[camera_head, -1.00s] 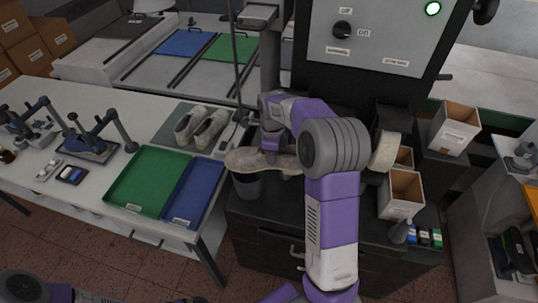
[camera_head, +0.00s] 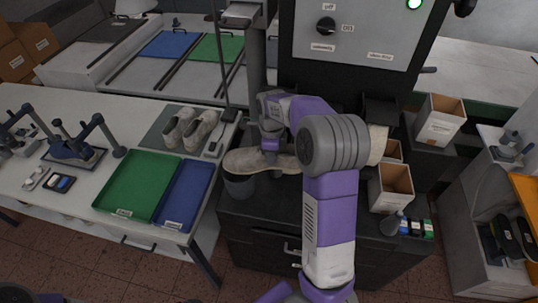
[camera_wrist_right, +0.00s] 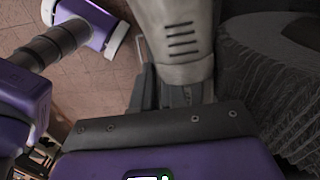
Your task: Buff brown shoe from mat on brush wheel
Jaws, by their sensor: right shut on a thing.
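My right gripper (camera_head: 270,144) is shut on a pale tan-brown shoe (camera_head: 243,160) and holds it over the dark bench. The shoe's right end is hidden behind my arm. In the right wrist view a dark, rough wheel-like surface (camera_wrist_right: 285,95) fills the right side, close to my gripper; the shoe cannot be made out there. I cannot tell whether shoe and wheel touch. The grey mat (camera_head: 155,139) on the left table carries two pale shoes (camera_head: 190,130). My left gripper is not in view.
Green (camera_head: 135,187) and blue (camera_head: 186,195) trays lie on the white table. Open boxes (camera_head: 396,190) stand right of the wheel. The control panel (camera_head: 345,50) has a lit green lamp (camera_head: 414,4).

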